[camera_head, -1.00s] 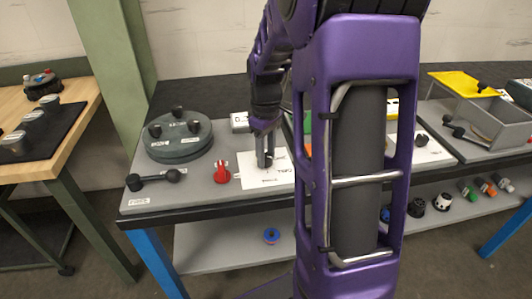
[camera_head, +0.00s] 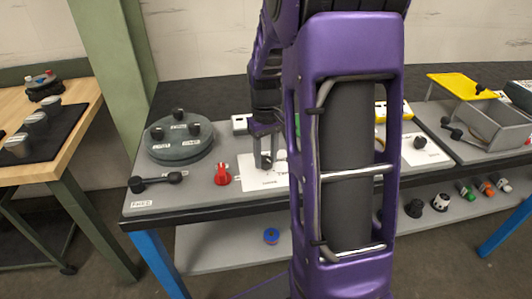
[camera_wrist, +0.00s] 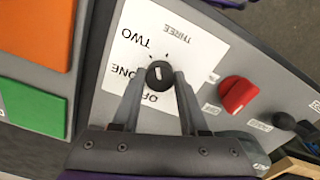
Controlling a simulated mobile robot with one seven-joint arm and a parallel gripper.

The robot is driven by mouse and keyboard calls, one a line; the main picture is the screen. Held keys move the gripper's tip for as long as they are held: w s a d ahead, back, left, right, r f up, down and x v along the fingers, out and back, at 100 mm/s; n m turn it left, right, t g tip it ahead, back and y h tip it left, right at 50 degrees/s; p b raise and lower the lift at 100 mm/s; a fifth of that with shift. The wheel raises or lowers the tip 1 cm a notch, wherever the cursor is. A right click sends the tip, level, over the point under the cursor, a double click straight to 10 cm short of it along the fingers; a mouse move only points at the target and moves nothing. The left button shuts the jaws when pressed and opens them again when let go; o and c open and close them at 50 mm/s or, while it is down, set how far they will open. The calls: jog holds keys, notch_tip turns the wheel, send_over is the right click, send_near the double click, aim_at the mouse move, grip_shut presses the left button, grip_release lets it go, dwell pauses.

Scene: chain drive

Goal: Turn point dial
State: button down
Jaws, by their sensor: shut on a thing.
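The point dial is a small black round knob (camera_wrist: 159,74) with a white pointer line. It sits on a white card (camera_wrist: 190,45) lettered OFF, ONE, TWO and THREE. In the wrist view the pointer line runs roughly upward, toward the side where TWO and THREE are printed; the exact mark is hard to tell. My gripper (camera_wrist: 160,80) has one finger on each side of the knob and is shut on it. In the head view my gripper (camera_head: 265,164) reaches down to the card and partly hides the knob.
A red knob (camera_head: 222,174) stands just left of the card. A black lever (camera_head: 158,181) and a grey round base with several black knobs (camera_head: 180,139) are farther left. Orange (camera_wrist: 38,30) and green (camera_wrist: 32,108) plates lie on the card's other side. My arm hides the bench's middle.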

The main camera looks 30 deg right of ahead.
aim_at(266, 159)
jog(key=m+p, duration=0.1)
jog(key=m, duration=0.2)
jog(key=shift+r+m, duration=0.1)
jog(key=shift+m, duration=0.2)
jog(key=shift+m+p, duration=0.45)
jog(key=shift+m, duration=1.15)
jog(key=shift+c, duration=2.2)
grip_release()
notch_tip(266, 159, up, 17)
jog(key=p, duration=0.2)
jog(key=shift+r+p, duration=0.15)
jog(key=shift+p, duration=0.2)
